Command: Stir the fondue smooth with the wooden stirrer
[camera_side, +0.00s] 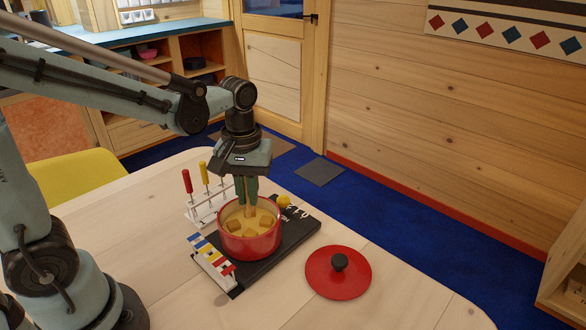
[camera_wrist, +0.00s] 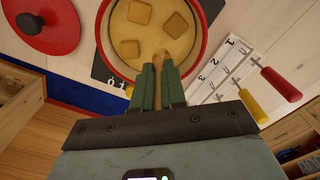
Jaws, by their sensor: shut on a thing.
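My gripper (camera_side: 246,188) is shut on the wooden stirrer (camera_side: 249,211) and points down over the red pot (camera_side: 262,248). The stirrer's lower end is inside the pot, in the yellow fondue (camera_side: 250,231); its tip is hidden. Several brown lumps (camera_side: 234,225) show in the fondue, and they also show in the wrist view (camera_wrist: 176,25). In the wrist view the green fingertips (camera_wrist: 159,75) close around the stirrer (camera_wrist: 161,58) at the pot's near rim. The pot stands on a black base (camera_side: 295,232).
A red lid (camera_side: 325,281) with a black knob lies right of the base. A white rack (camera_side: 212,203) with red- and yellow-handled forks stands behind left of the pot. A striped strip (camera_side: 211,260) is at the base's left edge. The table's front right is clear.

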